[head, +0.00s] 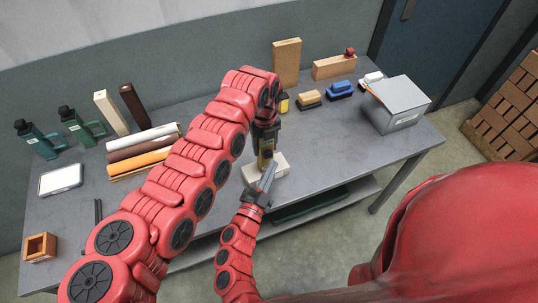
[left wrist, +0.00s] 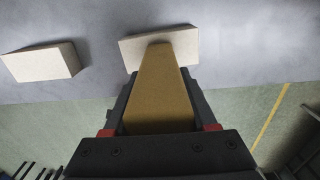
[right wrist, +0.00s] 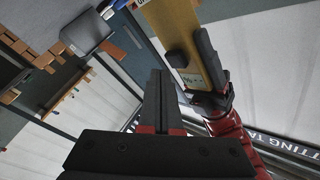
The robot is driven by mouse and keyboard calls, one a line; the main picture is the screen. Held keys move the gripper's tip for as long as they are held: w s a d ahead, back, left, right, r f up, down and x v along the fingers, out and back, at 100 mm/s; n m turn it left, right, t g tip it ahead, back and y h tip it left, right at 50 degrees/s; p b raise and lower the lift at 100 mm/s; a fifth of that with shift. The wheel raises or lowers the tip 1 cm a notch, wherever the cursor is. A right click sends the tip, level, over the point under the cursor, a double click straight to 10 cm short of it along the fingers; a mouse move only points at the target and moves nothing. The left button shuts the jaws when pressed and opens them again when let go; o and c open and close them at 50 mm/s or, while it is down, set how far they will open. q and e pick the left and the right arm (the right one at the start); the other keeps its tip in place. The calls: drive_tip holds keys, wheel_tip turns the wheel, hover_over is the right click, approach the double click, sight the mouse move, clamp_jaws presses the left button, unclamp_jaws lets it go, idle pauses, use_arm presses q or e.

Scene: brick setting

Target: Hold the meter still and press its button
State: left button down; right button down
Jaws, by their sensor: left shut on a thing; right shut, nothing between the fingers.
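The meter is a yellow tapered bar. In the left wrist view the meter (left wrist: 160,92) stands out between the fingers of my left gripper (left wrist: 160,110), which is shut on it. In the head view the meter (head: 266,150) is mostly hidden by my arms, above a pale block on the table. In the right wrist view the meter (right wrist: 173,22) shows a dark raised button (right wrist: 178,59) and a small marked label. My right gripper (right wrist: 160,82) is shut and empty, its tips close beside the meter; I cannot tell whether they touch.
Pale blocks (left wrist: 42,62) lie near the table's front edge. The grey table (head: 345,150) has a grey box (head: 402,108) at right, brushes and bricks behind, and rolls (head: 145,140), bottles and a white tablet (head: 60,179) at left. Table space right of my grippers is clear.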

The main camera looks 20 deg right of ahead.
drive_tip(key=shift+w, duration=0.15)
drive_tip(key=shift+w, duration=0.3)
drive_tip(key=shift+w, duration=0.45)
idle(0.9)
drive_tip(key=shift+s, duration=0.85)
drive_tip(key=shift+s+d, duration=0.1)
drive_tip(key=shift+s, duration=2.45)
use_arm(q)
drive_tip(key=shift+c, duration=0.6)
unclamp_jaws()
